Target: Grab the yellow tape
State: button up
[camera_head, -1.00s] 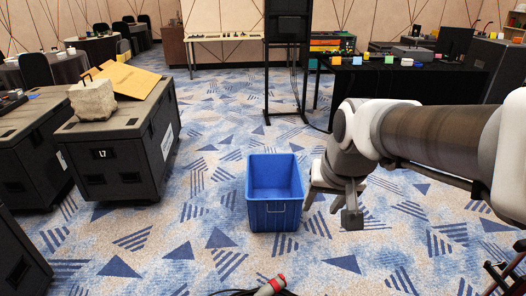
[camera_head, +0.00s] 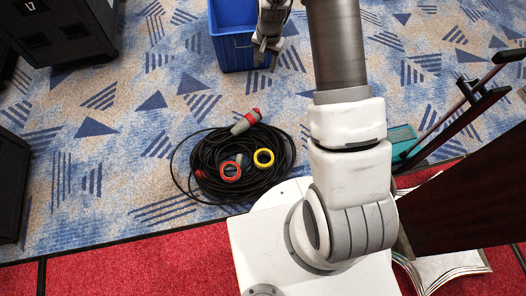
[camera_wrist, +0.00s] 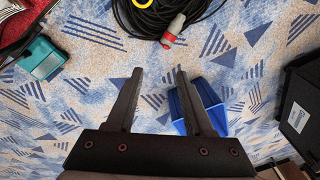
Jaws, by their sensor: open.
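The yellow tape (camera_head: 264,158) is a small ring lying on a coil of black cable on the floor, in the lower middle of the head view. In the wrist view, only part of the yellow tape (camera_wrist: 222,2) shows at the top edge. My gripper (camera_head: 268,44) is beyond the coil in the head view, beside the blue crate, and apart from the tape.
A blue crate (camera_head: 231,50) stands behind. A teal dustpan (camera_head: 401,140) is at right. Carpet left of the coil is clear.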

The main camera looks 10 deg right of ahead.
notch_tip(320, 180, down, 25)
jog(key=s+d+m+g+b, duration=0.1)
jog(key=s+m+b, duration=0.1)
jog(key=b, duration=0.2)
jog(key=m+g+b, duration=0.1)
jog(key=m+b, duration=0.1)
jog(key=b, duration=0.1)
send_over(271, 162)
notch_tip(271, 162, down, 18)
jog(key=f+b, duration=0.1)
jog(key=f, duration=0.2)
jog(key=f+b, duration=0.2)
jog(key=f, duration=0.2)
jog(key=f+b, duration=0.1)
jog(key=f, duration=0.3)
jog(key=shift+s+d, duration=0.15)
jog(key=shift+s, duration=0.2)
jog(key=shift+w+a+f+b, duration=0.15)
jog(key=shift+f+b, duration=0.8)
jog(key=shift+f, duration=0.5)
jog(key=shift+w+a+f+b, duration=0.15)
jog(key=shift+f+b, duration=0.75)
jog(key=shift+f, duration=0.5)
jog(key=shift+d, duration=0.1)
grip_shut()
